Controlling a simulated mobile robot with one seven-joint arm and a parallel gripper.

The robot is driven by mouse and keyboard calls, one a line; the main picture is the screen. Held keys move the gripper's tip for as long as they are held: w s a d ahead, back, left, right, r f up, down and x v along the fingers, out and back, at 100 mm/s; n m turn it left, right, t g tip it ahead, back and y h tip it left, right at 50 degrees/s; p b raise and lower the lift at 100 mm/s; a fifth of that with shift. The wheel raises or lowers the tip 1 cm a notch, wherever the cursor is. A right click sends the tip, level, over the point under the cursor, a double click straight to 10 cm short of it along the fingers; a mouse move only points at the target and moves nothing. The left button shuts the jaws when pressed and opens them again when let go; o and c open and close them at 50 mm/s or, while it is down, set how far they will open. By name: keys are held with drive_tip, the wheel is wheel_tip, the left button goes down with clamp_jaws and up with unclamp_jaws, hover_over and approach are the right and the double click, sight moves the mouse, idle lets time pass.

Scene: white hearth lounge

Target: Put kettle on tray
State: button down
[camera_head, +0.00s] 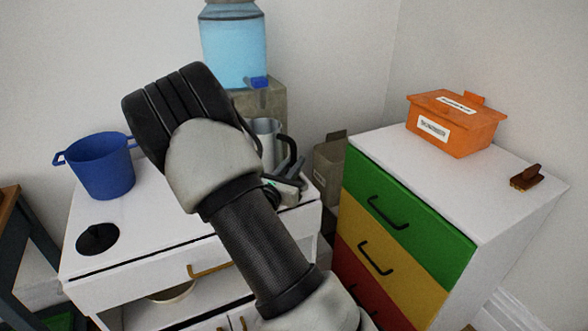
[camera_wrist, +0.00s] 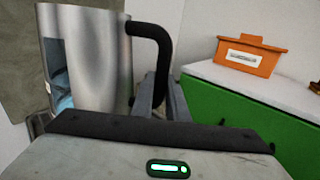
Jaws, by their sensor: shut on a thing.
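The kettle (camera_head: 267,131) is silver with a black handle. It stands upright in the head view, partly hidden behind my arm, near the back right of the white cabinet (camera_head: 133,215). In the wrist view the kettle (camera_wrist: 90,58) fills the upper left, and its black handle curves down to the right. My gripper (camera_wrist: 163,98) is shut on that handle; it also shows in the head view (camera_head: 291,172) beside the kettle. Whether the kettle's base touches a surface is hidden. I cannot make out a tray in either view.
A blue pot (camera_head: 100,168) and a black disc (camera_head: 97,238) are on the white cabinet's left. A blue water dispenser (camera_head: 234,48) stands behind the kettle. At right, a drawer unit (camera_head: 410,215) carries an orange box (camera_head: 450,128) and a small brown object (camera_head: 526,178).

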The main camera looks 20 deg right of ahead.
drive_tip(key=shift+f, duration=0.2)
drive_tip(key=shift+f, duration=0.15)
drive_tip(key=c, duration=1.7)
unclamp_jaws()
drive_tip(key=shift+f, duration=0.1)
drive_tip(key=shift+c, duration=0.2)
